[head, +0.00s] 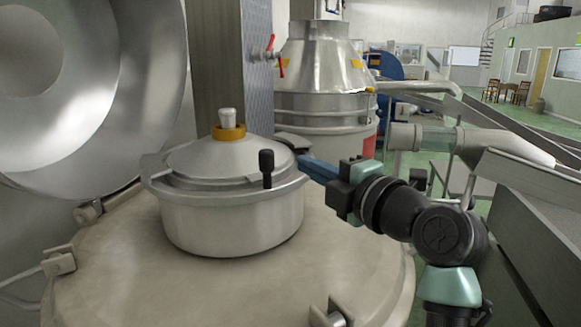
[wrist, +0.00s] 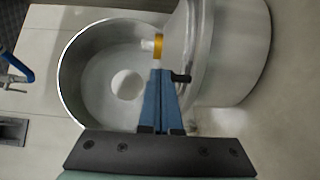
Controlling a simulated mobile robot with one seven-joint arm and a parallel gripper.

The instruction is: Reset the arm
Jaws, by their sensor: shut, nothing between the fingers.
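My gripper (head: 318,171) reaches in from the right in the head view, its blue fingers beside the right side of a round steel neck (head: 235,222) with a lid (head: 228,158). The lid carries an orange collar, a pale knob and a black handle (head: 266,167). The finger ends are partly hidden there. In the wrist view the two blue fingers (wrist: 161,78) are together, with nothing held between them. Their tips appear close to the orange collar (wrist: 158,46) and black handle (wrist: 181,77); I cannot tell whether they touch anything.
A large round steel dish (head: 135,75) fills the upper left. The neck stands on a wide steel top (head: 130,268) with clamps at its edge. A square column (head: 222,80) with a red-handled valve (head: 280,65) rises behind. Steel troughs (head: 535,190) lie at the right.

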